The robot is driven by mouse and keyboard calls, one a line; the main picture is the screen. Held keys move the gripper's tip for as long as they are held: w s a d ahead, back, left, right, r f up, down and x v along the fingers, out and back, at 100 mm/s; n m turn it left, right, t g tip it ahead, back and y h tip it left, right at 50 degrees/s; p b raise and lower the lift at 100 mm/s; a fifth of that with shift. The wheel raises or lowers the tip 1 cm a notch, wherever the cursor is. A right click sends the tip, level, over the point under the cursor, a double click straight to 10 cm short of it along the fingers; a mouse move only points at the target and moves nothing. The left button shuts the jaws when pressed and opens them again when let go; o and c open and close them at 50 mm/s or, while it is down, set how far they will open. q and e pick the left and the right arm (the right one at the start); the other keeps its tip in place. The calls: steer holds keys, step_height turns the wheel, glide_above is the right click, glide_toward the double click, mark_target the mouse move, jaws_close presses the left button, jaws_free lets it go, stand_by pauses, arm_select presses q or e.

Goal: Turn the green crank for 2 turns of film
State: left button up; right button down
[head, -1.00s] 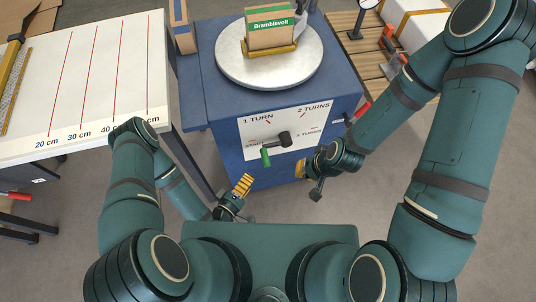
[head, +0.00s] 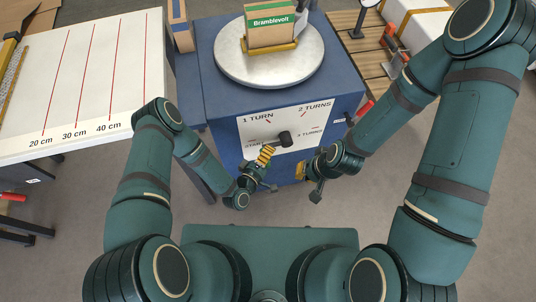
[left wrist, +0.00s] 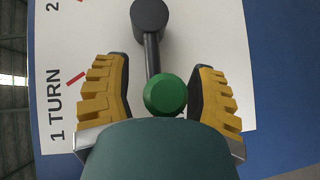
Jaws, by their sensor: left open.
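The crank's black hub (head: 285,138) sits on a white panel (head: 318,118) on the front of a blue cabinet. Its arm points left and down, toward the START mark. In the left wrist view the green crank knob (left wrist: 166,95) lies between the two yellow fingers, with a gap on each side. My left gripper (head: 267,155) is open around the knob and hides it in the head view; it also shows in the left wrist view (left wrist: 155,95). My right gripper (head: 312,178) is right of and below the crank, apart from it; its opening is unclear.
On the blue cabinet (head: 222,112), a round white turntable (head: 268,72) bears a Bramblevolt box (head: 270,32). A white table (head: 85,90) with red length lines stands left. A wooden pallet (head: 350,55) is behind right.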

arm_select(q)
steer(key=shift+w, duration=0.15)
jaws_close()
steer(key=shift+d, duration=0.1)
steer(key=shift+r+p, duration=0.15)
steer(key=shift+p, duration=0.2)
